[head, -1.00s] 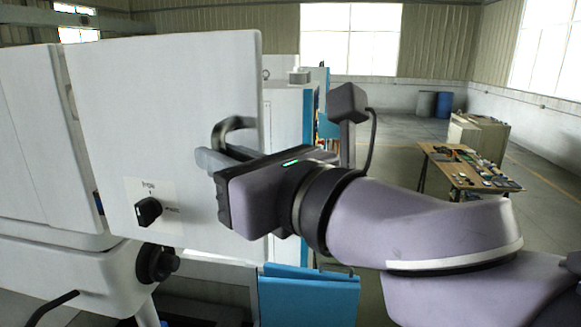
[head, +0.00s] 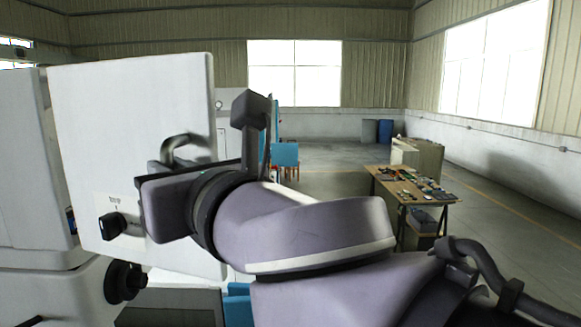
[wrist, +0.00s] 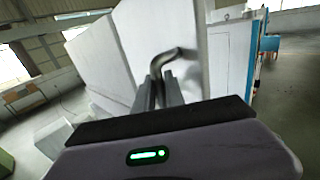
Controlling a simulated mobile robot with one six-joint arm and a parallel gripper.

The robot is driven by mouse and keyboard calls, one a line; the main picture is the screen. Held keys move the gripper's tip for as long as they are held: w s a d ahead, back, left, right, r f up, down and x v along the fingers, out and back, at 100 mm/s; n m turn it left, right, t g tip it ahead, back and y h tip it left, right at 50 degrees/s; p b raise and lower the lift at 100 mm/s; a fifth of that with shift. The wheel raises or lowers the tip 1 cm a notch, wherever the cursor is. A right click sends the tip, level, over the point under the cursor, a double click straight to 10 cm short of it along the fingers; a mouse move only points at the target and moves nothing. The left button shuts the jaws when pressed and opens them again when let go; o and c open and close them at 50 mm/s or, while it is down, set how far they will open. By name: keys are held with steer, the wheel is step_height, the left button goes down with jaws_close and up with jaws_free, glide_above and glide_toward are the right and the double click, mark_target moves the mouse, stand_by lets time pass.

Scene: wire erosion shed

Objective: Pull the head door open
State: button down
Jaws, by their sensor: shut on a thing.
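The head door (head: 115,150) is a flat white panel at the left of the head view, with a black knob and small label low on it. It appears to stand out from the white machine body (head: 22,170) at its left. Its bent grey handle (head: 182,142) is near the right edge. My gripper (head: 150,172) is shut on the handle, its fingertips partly hidden by the hand. In the wrist view, the two fingers (wrist: 160,92) close on the lower end of the handle (wrist: 163,58), with the door (wrist: 150,30) behind.
A black round knob (head: 122,282) juts from the machine below the door. A wooden table (head: 385,178) with small items stands to the right, before a beige cabinet (head: 425,160). Blue barrels (head: 385,131) stand at the far wall. Open floor lies between.

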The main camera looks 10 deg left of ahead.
steer(key=shift+r, duration=0.15)
steer(key=c, duration=1.6)
jaws_free()
steer(key=shift+o, duration=1)
steer(key=shift+s+a, duration=0.1)
steer(key=shift+a, duration=0.2)
steer(key=shift+d, duration=0.2)
steer(key=shift+s+d, duration=0.1)
steer(key=shift+d, duration=0.05)
steer(key=p+v, duration=0.6)
steer(key=v, duration=1)
steer(key=shift+s+d, duration=0.25)
steer(key=shift+s, duration=0.1)
